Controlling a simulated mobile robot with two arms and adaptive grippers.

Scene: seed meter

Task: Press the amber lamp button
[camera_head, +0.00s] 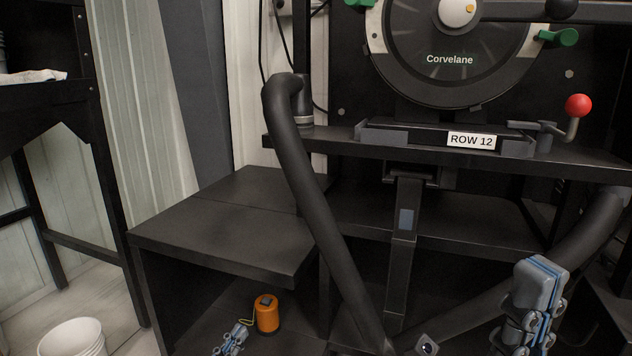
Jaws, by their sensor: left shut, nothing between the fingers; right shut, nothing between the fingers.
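A small orange cylinder with a dark top (267,314) stands on the low dark surface beneath the side shelf, at the bottom centre-left. It looks like the amber lamp. A thin yellow loop shows at its left side. A small dark patch on its top may be the button; it is too small to tell. My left gripper (238,331) is shut and empty, just left of and below the lamp in the picture. I cannot tell whether it touches the lamp. My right gripper (542,270) is shut and empty at the lower right, far from the lamp.
A dark side shelf (225,232) overhangs behind the lamp. A thick black hose (312,195) runs down right of it. Above are the Corvelane disc meter (450,85), a ROW 12 label (471,141) and a red-knobbed lever (578,105). A white bucket (72,338) stands lower left.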

